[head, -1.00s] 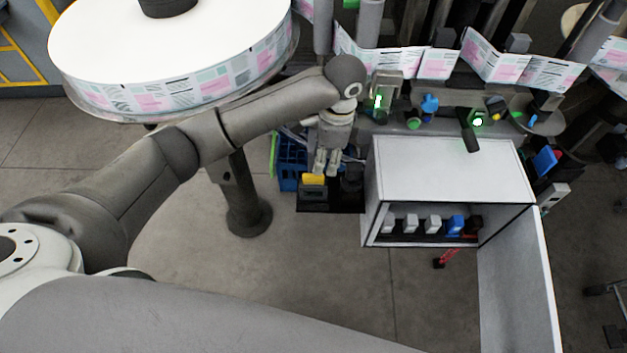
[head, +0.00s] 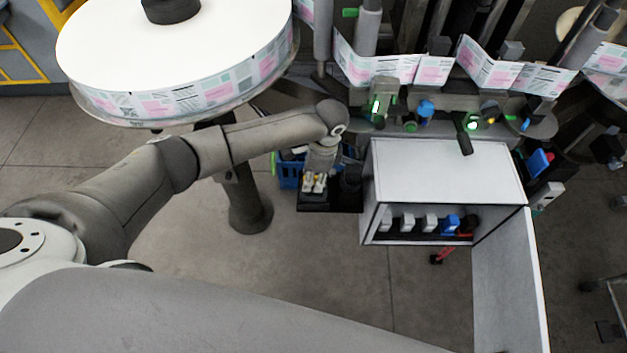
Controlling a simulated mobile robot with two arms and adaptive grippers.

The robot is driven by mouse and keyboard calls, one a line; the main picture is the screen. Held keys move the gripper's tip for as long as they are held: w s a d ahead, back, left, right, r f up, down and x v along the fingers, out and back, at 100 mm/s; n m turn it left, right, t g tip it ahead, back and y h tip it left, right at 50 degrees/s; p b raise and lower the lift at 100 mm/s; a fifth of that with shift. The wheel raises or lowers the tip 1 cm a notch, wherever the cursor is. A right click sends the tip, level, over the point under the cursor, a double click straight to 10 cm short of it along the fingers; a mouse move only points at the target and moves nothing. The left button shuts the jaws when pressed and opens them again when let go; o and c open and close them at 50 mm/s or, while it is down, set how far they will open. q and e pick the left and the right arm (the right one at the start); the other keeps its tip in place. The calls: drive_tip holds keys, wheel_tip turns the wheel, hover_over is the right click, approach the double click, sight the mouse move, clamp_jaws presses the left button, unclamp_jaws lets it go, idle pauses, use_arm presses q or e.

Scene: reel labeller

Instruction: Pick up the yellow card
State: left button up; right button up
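The yellow card (head: 314,184) stands in a small black holder (head: 313,199) on a dark shelf near the middle of the head view. Only small bits of yellow show, around and between the fingers. My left gripper (head: 314,187) comes down from above, with its fingertips at the card. The fingers hide most of the card, and I cannot tell whether they are closed on it. My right gripper is not in view.
A blue crate (head: 288,173) stands just left of the holder. A white cabinet (head: 447,172) with several small blocks inside stands to the right. A large white label reel (head: 190,40) is at upper left. Open floor lies in front.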

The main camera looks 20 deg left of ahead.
use_arm(q)
drive_tip(key=shift+f, duration=0.25)
clamp_jaws()
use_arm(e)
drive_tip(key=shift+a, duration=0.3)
use_arm(q)
drive_tip(key=shift+r, duration=0.1)
wheel_tip(320, 180, up, 9)
drive_tip(key=shift+r+b, duration=0.15)
drive_tip(key=shift+b, duration=1)
wheel_tip(320, 180, up, 8)
drive_tip(key=p, duration=0.7)
drive_tip(key=shift+f+p, duration=0.2)
drive_tip(key=shift+p, duration=0.15)
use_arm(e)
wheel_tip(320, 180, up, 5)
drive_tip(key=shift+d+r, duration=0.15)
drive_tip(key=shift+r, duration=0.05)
